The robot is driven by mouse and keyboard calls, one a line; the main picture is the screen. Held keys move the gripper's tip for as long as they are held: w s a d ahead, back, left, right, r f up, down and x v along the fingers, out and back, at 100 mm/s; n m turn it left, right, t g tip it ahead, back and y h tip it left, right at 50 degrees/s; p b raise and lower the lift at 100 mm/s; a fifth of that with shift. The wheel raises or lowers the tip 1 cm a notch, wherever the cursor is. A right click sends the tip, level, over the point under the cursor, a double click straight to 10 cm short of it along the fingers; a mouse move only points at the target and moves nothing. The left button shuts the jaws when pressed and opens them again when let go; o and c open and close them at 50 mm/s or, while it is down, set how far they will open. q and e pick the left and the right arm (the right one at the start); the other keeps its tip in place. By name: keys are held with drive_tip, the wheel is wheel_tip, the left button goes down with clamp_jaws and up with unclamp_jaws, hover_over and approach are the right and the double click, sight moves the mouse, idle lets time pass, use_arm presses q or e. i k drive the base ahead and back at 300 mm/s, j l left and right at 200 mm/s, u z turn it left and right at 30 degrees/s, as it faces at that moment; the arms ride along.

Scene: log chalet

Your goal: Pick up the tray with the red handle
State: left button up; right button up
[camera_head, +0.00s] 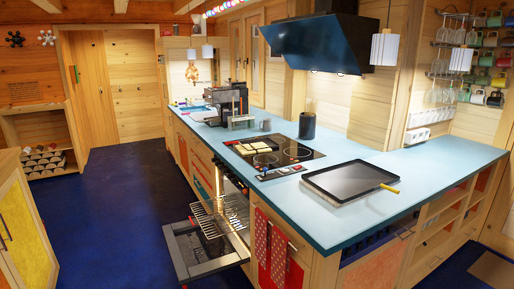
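A black rectangular tray (350,181) lies flat on the light blue countertop, at the right of the cooktop. A yellow handle (390,188) sticks out at its right end. I see no clearly red handle on this tray. On the cooktop (305,154), a smaller dark tray or pan (252,149) holds pale pieces, with small red and orange parts near it that are too small to tell. Neither of my grippers is in view.
The oven door (203,262) is open and juts into the aisle, with a wire rack (222,218) pulled out. Red towels (270,248) hang at the counter front. A coffee machine (229,101) stands farther back. The blue floor at left is clear.

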sight(264, 145)
drive_tip(key=i+z, duration=0.1)
drive_tip(key=z, duration=0.4)
drive_tip(key=i+j+z, duration=0.4)
drive_tip(key=j, duration=0.2)
drive_tip(key=i+j+z, duration=0.25)
drive_tip(key=j, duration=0.15)
drive_tip(key=i+j+z, duration=0.2)
drive_tip(key=j, duration=0.2)
